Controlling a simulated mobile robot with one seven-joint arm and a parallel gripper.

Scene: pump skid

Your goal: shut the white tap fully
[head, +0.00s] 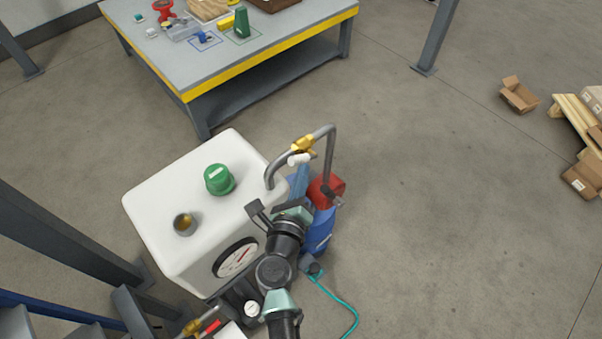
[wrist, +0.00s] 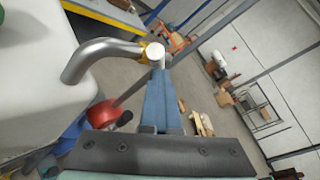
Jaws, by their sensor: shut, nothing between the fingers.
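The white tap is a white handle (head: 299,159) on a brass body (head: 303,144), set in a grey bent pipe (head: 328,150) above the white tank. In the wrist view the white handle (wrist: 154,51) shows end-on as a round tip, with some brass beside it. My gripper (head: 300,169) is just below the handle in the head view. Its blue fingers (wrist: 158,74) are shut with nothing between them, and their tips appear right at the handle. I cannot tell whether they touch it. The fingers hide part of the handle's lower side.
The white tank (head: 160,205) carries a green cap (head: 218,179), a brass-coloured fitting (head: 185,223) and a gauge (head: 236,257). A red part (head: 326,190) and a blue pump body (head: 318,232) sit beside my arm. A workbench (head: 215,70) stands behind.

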